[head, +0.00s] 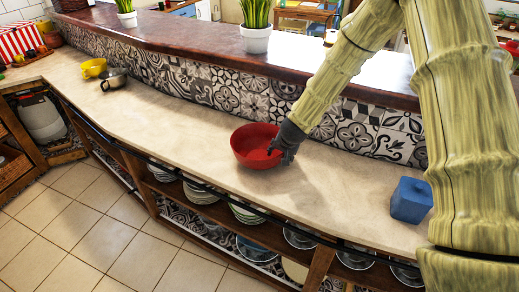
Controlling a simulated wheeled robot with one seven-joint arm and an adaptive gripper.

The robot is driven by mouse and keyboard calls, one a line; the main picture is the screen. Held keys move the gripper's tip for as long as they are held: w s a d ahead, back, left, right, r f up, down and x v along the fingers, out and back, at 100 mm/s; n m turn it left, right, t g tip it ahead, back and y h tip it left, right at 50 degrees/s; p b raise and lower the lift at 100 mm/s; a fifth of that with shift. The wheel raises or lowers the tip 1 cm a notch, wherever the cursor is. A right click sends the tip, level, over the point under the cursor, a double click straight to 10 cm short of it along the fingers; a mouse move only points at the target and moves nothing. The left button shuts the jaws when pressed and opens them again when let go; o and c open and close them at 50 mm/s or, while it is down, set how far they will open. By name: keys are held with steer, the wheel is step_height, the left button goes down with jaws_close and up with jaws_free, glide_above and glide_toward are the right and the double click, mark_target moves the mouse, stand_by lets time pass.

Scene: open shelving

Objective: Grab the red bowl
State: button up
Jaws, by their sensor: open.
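The red bowl (252,148) stands upright on the pale counter (200,150) near the middle of the head view. My gripper (281,155) is dark grey and is at the bowl's right side, with its fingers at the rim. The gripper is open. It hides the right edge of the bowl, and I cannot tell whether the fingers touch it.
A blue box-like object (411,200) sits on the counter to the right. A yellow cup (93,68) and a metal cup (114,79) stand far left. A tiled wall (215,87) and raised wooden ledge (185,38) run behind. Counter left of the bowl is clear.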

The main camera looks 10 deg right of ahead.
jaws_close()
steer(key=shift+r, duration=0.1)
